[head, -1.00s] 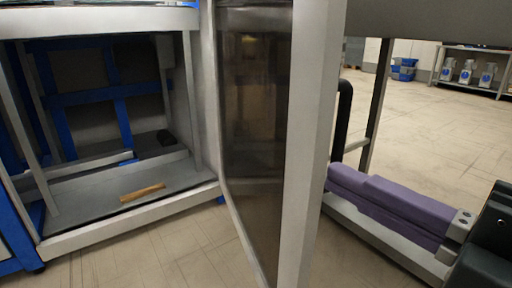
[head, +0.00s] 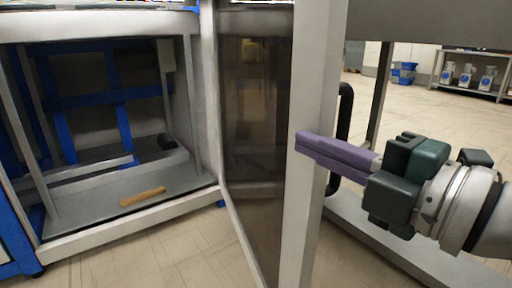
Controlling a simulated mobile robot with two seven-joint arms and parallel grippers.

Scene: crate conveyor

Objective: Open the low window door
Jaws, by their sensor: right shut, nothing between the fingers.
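The low window door (head: 306,190) stands swung wide open, hinged at the right side of the cabinet opening, with a dark see-through pane (head: 256,130) in a pale frame. Its black handle (head: 344,105) shows on the far right side of the frame. My right gripper (head: 302,142) comes in from the right. Its purple fingers are shut and empty, and the tips overlap the door frame's outer edge in the picture, in front of the handle's lower part. I cannot tell whether they touch the frame. My left gripper is not in view.
The open cabinet (head: 130,219) at left has a grey floor with a wooden block (head: 142,196) on it and blue bars behind. A grey rail runs low at right. Blue bins (head: 403,72) and a shelf with jugs (head: 466,89) stand far back on open floor.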

